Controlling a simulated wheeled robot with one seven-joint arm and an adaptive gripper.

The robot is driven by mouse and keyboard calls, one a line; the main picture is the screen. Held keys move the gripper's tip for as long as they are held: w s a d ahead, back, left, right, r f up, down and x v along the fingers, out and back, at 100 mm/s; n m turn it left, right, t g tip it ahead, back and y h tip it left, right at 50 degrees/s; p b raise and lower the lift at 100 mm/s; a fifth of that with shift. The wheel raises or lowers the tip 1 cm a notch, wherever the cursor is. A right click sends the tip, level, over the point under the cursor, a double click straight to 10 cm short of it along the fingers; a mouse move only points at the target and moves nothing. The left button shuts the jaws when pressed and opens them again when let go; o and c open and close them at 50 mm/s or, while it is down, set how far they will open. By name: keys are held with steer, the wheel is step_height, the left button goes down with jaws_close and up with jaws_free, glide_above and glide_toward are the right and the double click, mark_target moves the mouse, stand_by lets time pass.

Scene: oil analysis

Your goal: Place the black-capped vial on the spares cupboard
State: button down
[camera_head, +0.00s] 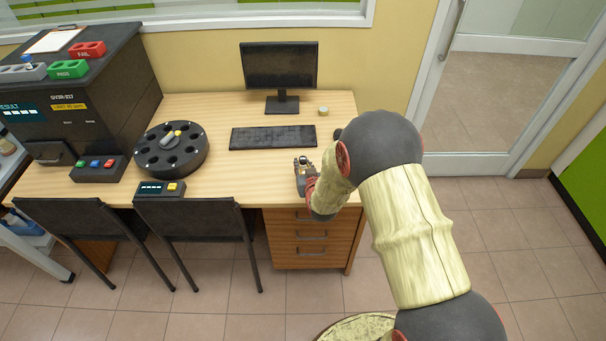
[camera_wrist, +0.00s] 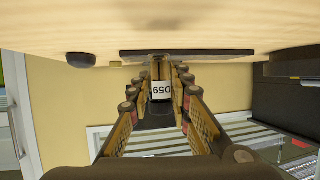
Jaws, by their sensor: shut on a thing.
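My gripper (camera_wrist: 158,72) is shut on a small vial (camera_wrist: 161,90) with a white label that reads upside down, like "D59". A dark area shows beyond the label, and I cannot tell whether it is the vial's cap or the monitor behind. In the head view my gripper (camera_head: 303,165) is over the desk's right front part, beside the keyboard's near right corner, and the vial is too small to make out. The wrist view is upside down, with the desk top along its upper edge. I cannot pick out a spares cupboard in either view.
The desk (camera_head: 215,110) carries a keyboard (camera_head: 272,137), a monitor (camera_head: 280,66), a black round carousel (camera_head: 150,157) and button boxes (camera_head: 98,169). A dark analyser (camera_head: 85,95) stands left. Two chairs (camera_head: 205,217) stand at the front. Floor right of the desk is clear.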

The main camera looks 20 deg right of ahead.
mark_target(303, 172)
steer(key=shift+w+f+b, duration=0.15)
steer(key=shift+f+b, duration=0.7)
steer(key=shift+f, duration=0.9)
steer(key=shift+f, duration=0.2)
steer(key=c, duration=1.7)
jaws_free()
steer(key=shift+r, duration=0.1)
steer(key=shift+c, duration=0.2)
steer(key=shift+o, duration=0.5)
steer(key=shift+r, duration=0.1)
